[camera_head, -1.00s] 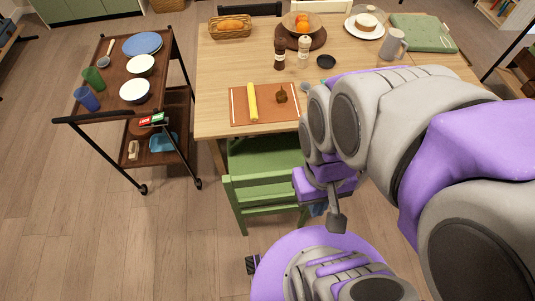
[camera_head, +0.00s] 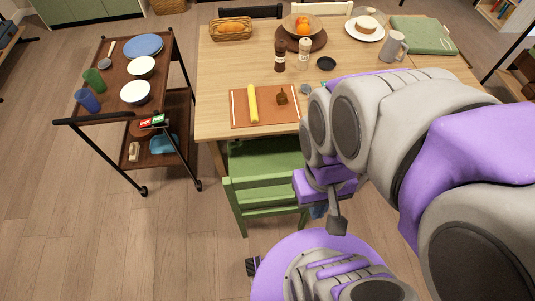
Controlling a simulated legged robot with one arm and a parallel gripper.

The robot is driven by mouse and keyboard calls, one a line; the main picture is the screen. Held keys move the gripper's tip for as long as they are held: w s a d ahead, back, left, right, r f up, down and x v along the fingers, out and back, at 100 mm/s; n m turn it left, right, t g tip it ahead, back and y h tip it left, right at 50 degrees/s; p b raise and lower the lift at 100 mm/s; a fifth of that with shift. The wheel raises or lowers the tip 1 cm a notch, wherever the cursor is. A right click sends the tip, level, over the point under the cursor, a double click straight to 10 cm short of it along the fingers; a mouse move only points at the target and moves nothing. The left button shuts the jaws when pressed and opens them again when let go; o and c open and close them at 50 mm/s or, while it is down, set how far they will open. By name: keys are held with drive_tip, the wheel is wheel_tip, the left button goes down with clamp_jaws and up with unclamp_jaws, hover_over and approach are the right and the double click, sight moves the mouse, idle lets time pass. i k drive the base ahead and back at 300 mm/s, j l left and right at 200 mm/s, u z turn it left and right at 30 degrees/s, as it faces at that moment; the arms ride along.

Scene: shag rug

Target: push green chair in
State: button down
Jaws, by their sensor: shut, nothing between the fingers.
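The green chair (camera_head: 262,190) stands at the near side of the wooden dining table (camera_head: 222,88). The front of its seat is under the table edge, and its backrest faces me, clear of the table. My gripper (camera_head: 337,226) is shut and empty, pointing down just right of the chair's backrest. My purple and grey arm hides the chair's right side, so I cannot tell whether the gripper touches it.
A dark two-tier cart (camera_head: 112,102) with bowls, plates and cups stands left of the table. A brown placemat (camera_head: 243,117) holds a yellow item. A black chair (camera_head: 252,11) and a white chair (camera_head: 322,7) are at the far side. Floor left of the green chair is clear.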

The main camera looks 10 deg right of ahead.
sight(260, 176)
drive_tip(key=k+j+u, duration=0.1)
drive_tip(key=k, duration=0.4)
drive_tip(key=k+j+u, duration=0.1)
drive_tip(key=k+j, duration=0.15)
drive_tip(key=k, duration=0.25)
drive_tip(key=k+j+u, duration=0.15)
drive_tip(key=k, duration=0.35)
drive_tip(key=j, duration=0.1)
